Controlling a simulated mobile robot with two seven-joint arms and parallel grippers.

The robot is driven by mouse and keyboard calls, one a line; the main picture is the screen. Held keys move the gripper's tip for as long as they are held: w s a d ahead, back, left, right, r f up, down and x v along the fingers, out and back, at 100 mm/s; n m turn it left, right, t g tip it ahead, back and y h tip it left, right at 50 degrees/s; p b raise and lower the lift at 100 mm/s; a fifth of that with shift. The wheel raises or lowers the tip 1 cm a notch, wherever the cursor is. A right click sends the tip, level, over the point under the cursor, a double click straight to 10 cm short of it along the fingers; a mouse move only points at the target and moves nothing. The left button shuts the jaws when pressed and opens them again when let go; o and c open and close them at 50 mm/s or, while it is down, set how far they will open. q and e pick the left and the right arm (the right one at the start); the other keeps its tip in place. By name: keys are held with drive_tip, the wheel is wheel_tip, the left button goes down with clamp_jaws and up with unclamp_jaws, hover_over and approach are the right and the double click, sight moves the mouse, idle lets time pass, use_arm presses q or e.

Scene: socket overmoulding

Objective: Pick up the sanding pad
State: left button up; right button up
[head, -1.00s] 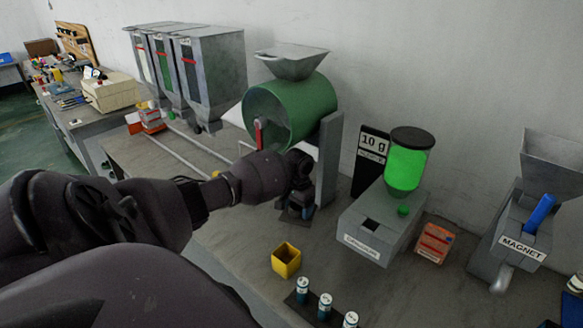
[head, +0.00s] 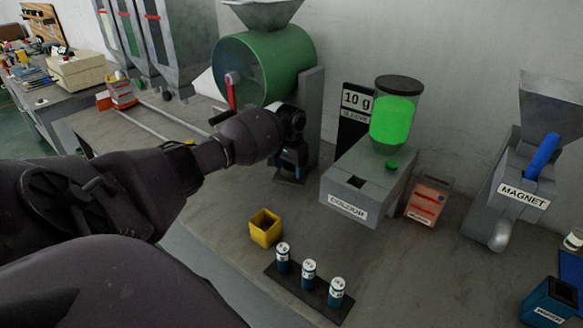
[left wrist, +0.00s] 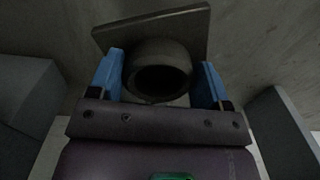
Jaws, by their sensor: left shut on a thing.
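I cannot make out a thing that is clearly a sanding pad. My left gripper (head: 290,170) is low over the bench, in front of the green drum. In the left wrist view its blue fingers (left wrist: 161,68) are on either side of a dark grey, round, hollow piece (left wrist: 158,80), and the gripper is shut on it. A flat rectangular grey plate (left wrist: 185,22) shows just beyond this piece; I cannot tell whether they are joined. In the head view my gripper and arm mostly hide the held piece. My right gripper is not in view.
The green drum (head: 290,62) stands behind my gripper. To the right are the colour dispenser (head: 345,207), an orange box (head: 428,200) and the magnet unit (head: 510,190). A yellow bin (head: 265,229) and a dark rack of bottles (head: 322,308) are in front. A blue bin (head: 550,302) is lower right.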

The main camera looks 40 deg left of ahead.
sight(290, 179)
use_arm(q)
drive_tip(key=shift+a+f, duration=0.1)
drive_tip(key=shift+f, duration=0.3)
drive_tip(key=shift+w+f+b, duration=0.1)
drive_tip(key=shift+f+b, duration=0.1)
drive_tip(key=shift+b, duration=0.15)
drive_tip(key=shift+f, duration=0.25)
wheel_tip(290, 179, down, 3)
drive_tip(key=shift+r+b, duration=0.1)
drive_tip(key=shift+b, duration=0.9)
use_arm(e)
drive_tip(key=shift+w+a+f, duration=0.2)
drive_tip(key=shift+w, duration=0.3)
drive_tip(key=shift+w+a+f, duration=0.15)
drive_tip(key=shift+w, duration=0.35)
use_arm(q)
drive_tip(key=o, duration=1.4)
drive_tip(key=shift+o, duration=1.4)
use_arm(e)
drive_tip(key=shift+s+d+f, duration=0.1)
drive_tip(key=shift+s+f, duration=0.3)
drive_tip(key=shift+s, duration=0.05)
